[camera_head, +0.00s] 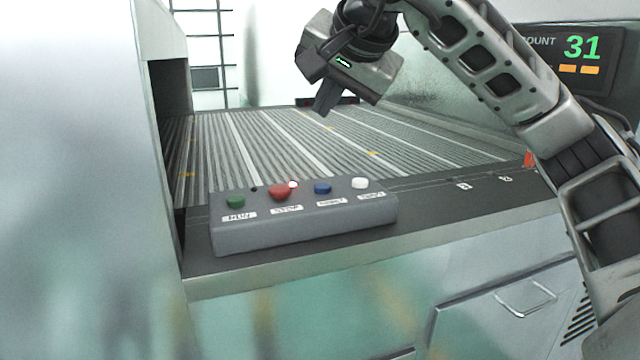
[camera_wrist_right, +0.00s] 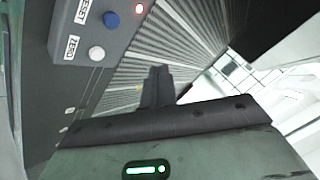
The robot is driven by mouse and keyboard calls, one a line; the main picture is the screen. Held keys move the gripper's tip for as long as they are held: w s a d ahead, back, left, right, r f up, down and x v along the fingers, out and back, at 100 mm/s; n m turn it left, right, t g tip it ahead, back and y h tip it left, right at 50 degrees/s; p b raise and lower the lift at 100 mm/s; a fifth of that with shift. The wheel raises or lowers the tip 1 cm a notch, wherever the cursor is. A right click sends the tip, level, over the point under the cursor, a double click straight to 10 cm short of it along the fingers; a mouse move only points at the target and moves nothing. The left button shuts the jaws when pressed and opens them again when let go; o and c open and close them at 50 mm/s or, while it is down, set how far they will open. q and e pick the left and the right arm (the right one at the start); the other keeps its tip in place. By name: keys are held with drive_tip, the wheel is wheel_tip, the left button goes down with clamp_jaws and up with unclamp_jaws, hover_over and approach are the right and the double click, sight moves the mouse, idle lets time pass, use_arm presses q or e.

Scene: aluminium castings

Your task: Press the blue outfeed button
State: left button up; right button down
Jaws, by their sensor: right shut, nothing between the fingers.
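The blue button (camera_head: 322,188) sits on a grey control box (camera_head: 300,232), between a red button (camera_head: 280,192) and a white button (camera_head: 360,183). In the right wrist view the blue button (camera_wrist_right: 111,20) is beside a label reading RESET, with the white button (camera_wrist_right: 96,53) labelled ZERO. My right gripper (camera_head: 324,108) is shut and empty, pointing down above the ribbed conveyor, behind and above the box and clear of the buttons. Its closed fingertips (camera_wrist_right: 160,70) also show in the wrist view. My left gripper is not in view.
A green button (camera_head: 235,202) is at the box's left end. A small lit red lamp (camera_wrist_right: 138,8) is near the blue button. The conveyor (camera_head: 270,140) looks empty. A machine housing (camera_head: 80,180) stands left. A counter display (camera_head: 580,48) reads 31.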

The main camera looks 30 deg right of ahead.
drive_tip(key=b, duration=0.7)
hover_over(325, 189)
wheel_tip(325, 189, down, 7)
drive_tip(key=shift+f, duration=0.7)
drive_tip(key=shift+f+b, duration=0.2)
drive_tip(key=shift+b, duration=0.15)
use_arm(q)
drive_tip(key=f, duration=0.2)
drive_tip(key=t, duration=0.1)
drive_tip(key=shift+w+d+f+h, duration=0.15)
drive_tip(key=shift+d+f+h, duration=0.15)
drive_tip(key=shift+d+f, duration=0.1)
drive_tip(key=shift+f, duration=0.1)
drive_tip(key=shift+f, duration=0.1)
use_arm(e)
drive_tip(key=shift+f, duration=0.2)
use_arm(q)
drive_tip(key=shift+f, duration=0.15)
use_arm(e)
drive_tip(key=shift+f, duration=0.3)
